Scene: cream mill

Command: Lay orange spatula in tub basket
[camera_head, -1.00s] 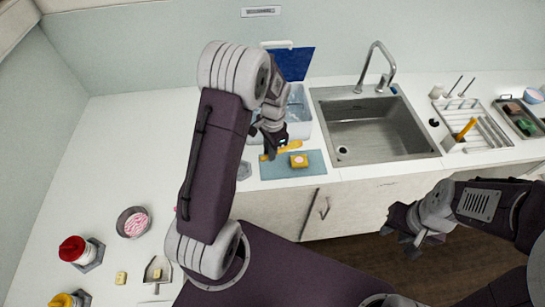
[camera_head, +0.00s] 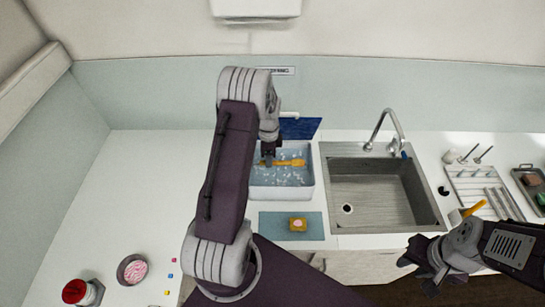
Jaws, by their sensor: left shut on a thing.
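The orange spatula (camera_head: 292,162) is in my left gripper (camera_head: 268,162), which is shut on it. The spatula lies roughly level over the white tub (camera_head: 284,192), toward its back part. The tub holds bluish water with white foam. Whether the spatula touches the water, and any basket inside the tub, I cannot make out. My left arm hides the tub's left side. My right gripper (camera_head: 426,262) hangs in front of the counter at the lower right, away from the tub. Its fingers look spread and hold nothing I can see.
The steel sink (camera_head: 380,185) is to the right, then a rack (camera_head: 480,185). A pink-filled bowl (camera_head: 132,269) and red-topped jar (camera_head: 76,291) stand at left.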

